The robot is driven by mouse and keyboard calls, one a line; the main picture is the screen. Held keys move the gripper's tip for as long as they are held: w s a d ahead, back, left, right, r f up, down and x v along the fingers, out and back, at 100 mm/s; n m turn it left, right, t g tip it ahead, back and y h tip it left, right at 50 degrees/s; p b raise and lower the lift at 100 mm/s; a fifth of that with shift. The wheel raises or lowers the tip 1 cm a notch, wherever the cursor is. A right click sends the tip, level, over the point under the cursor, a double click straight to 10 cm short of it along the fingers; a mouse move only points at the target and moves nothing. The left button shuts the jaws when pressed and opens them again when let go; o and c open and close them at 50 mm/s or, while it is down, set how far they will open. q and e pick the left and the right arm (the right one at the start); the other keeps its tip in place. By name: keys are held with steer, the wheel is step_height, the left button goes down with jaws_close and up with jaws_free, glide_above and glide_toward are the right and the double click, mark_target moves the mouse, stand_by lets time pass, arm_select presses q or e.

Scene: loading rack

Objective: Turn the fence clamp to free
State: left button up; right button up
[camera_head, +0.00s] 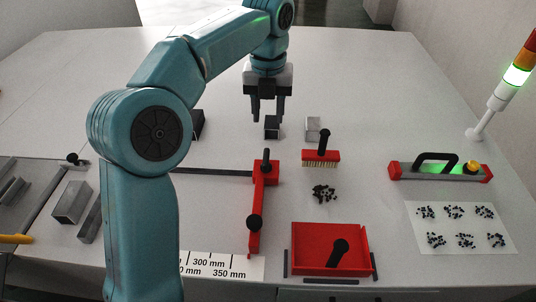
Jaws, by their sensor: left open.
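The red fence (257,200) stands at the right end of a dark rail, above a printed ruler. It carries an upright black handle (266,160) at its far end and a round black knob (254,223) nearer to me. I cannot tell which of these is the clamp, or how it is set. My left gripper (268,115) is open, pointing down beyond the fence. Its fingers are over or just behind a small grey block (272,131); contact cannot be told. My right gripper is not in view.
Another grey block (313,129) and a red brush (321,156) stand right of the gripper. Dark pellets (324,193) lie near a red dustpan (318,234). A level-like red-ended bar (440,170) and a white sheet (460,243) are at right. My left arm hides part of the table's left side.

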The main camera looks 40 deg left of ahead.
mark_target(265, 157)
arm_select(q)
steer(key=f, duration=0.4)
steer(key=f+b, duration=0.1)
steer(key=f, duration=0.7)
steer(key=shift+s+a+f, duration=0.1)
steer(key=shift+s+f, duration=0.2)
steer(key=shift+f, duration=0.05)
steer(key=shift+s+a+f, duration=0.15)
steer(key=shift+f, duration=0.35)
steer(key=shift+w+d, duration=0.2)
steer(key=shift+s+a, duration=0.1)
steer(key=shift+a, duration=0.05)
steer(key=c, duration=0.4)
jaws_close()
